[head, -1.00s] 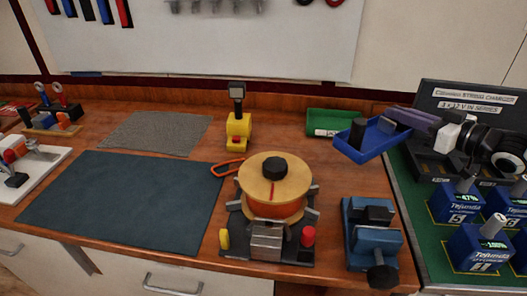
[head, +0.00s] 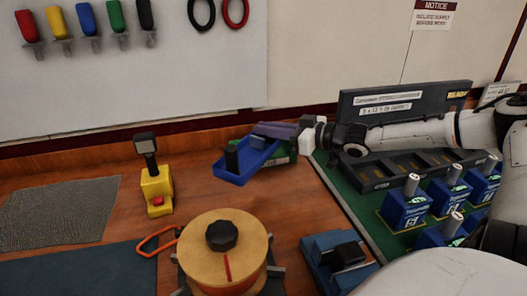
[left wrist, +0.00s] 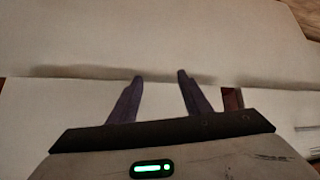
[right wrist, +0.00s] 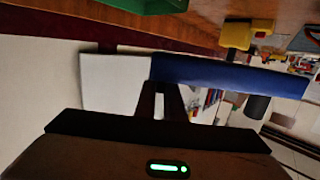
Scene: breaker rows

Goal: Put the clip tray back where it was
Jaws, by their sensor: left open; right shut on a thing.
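A blue tray (head: 234,179) is held above the wooden bench by my right gripper (head: 278,131), which is shut on its far wall. The right wrist view shows the tray's blue wall (right wrist: 235,76) at the fingers (right wrist: 160,88). The tray partly hides a green tray (head: 285,158) behind it on the bench. My left gripper (left wrist: 160,76) is open and empty before pale panels, outside the head view.
A yellow device (head: 155,187) stands left of the tray. A wooden-topped spool (head: 222,250) and a blue vise (head: 338,262) are in front. Bare bench lies between.

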